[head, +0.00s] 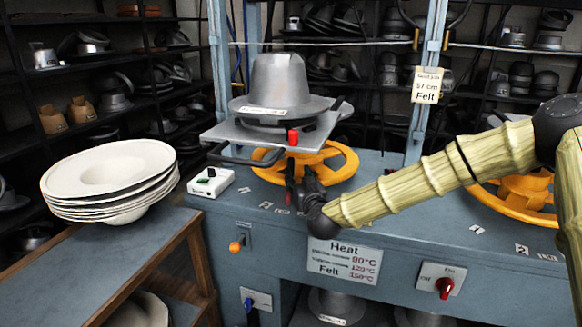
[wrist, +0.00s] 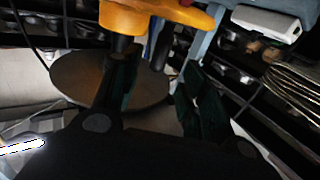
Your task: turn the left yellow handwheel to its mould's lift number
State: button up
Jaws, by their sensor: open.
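The left yellow handwheel (head: 345,165) lies under the raised plate on the blue press bench in the head view. Its underside (wrist: 160,14) shows at the top of the wrist view with dark pegs below. My gripper (head: 300,178) is open at the wheel's front; its fingers partly cover the wheel. In the wrist view my gripper (wrist: 155,66) has its fingers apart near a dark peg; contact cannot be told. The grey hat-shaped mould (head: 278,82) stands on the plate with a white label (head: 263,111) too small to read. The bench number marks (head: 267,205) are tiny.
A second yellow handwheel (head: 530,192) is at the right, partly behind my arm. Stacked cream felt hats (head: 108,165) sit on a side table at the left. A small white box (head: 210,182) is left of the wheel. The plate (head: 330,125) overhangs the wheel.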

aim_at(292, 167)
jog(key=x, duration=0.8)
jog(key=shift+w+a+p, duration=0.1)
jog(key=shift+w+p, duration=0.2)
jog(key=shift+c, duration=0.4)
grip_shut()
